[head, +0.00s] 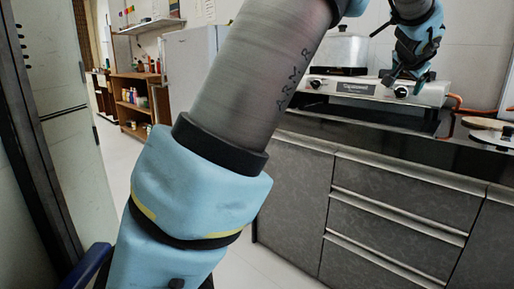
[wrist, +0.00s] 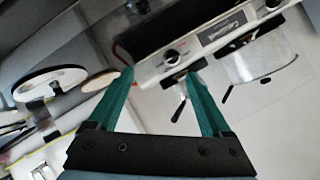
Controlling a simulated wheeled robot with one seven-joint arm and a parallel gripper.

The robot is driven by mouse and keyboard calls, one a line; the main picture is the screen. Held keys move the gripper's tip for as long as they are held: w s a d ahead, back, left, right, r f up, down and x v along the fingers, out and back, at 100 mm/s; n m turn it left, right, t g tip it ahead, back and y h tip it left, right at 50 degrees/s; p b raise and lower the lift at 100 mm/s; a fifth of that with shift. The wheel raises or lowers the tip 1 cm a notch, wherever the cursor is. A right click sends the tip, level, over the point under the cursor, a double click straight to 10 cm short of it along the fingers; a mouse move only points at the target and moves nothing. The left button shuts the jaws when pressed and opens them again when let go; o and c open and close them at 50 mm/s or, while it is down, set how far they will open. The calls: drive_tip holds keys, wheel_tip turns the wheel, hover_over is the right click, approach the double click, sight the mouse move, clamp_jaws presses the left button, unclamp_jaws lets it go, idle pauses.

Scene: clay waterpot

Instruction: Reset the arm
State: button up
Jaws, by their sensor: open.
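My gripper (head: 408,80) is at the upper right in the head view, in front of the stove's knob panel. In the wrist view my gripper (wrist: 160,74) shows two teal fingers spread apart with nothing between them. The stove (head: 352,88) has dark knobs along a pale front panel. In the wrist view the stove (wrist: 215,35) appears turned over, beyond the fingertips. I cannot tell whether the fingers touch it. My own grey and light-blue arm fills the middle of the head view and hides part of the room.
A silver lidded pot (head: 340,49) stands on the stove's left side. A white round object (head: 492,125) lies on the counter to the right. Grey drawers (head: 395,215) are below the counter. A wooden shelf (head: 133,98) stands far left; some floor shows.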

drive_tip(key=a+f+n+g+y, duration=0.1)
drive_tip(key=a+f+n+y, duration=0.1)
drive_tip(key=a+f, duration=0.6)
drive_tip(key=a+f+n+g+y, duration=0.1)
drive_tip(key=a+f+n+g, duration=0.15)
drive_tip(key=a, duration=0.95)
drive_tip(key=a+f+n+g+y, duration=0.1)
drive_tip(key=a+f+n+y, duration=0.1)
drive_tip(key=a+f, duration=0.55)
drive_tip(key=s+a+f+n+g+y, duration=0.1)
drive_tip(key=s+a+f+n+g, duration=0.3)
drive_tip(key=s+a, duration=0.6)
drive_tip(key=s+a+f+n+g, duration=0.1)
drive_tip(key=s+a+f+n, duration=0.1)
drive_tip(key=s+a+f, duration=0.65)
wheel_tip(320, 180, up, 28)
drive_tip(key=s+a+p, duration=0.1)
drive_tip(key=a+p, duration=0.1)
drive_tip(key=p, duration=2.4)
drive_tip(key=shift+s+a+r, duration=0.15)
drive_tip(key=shift+s+a, duration=0.1)
drive_tip(key=shift+s, duration=0.15)
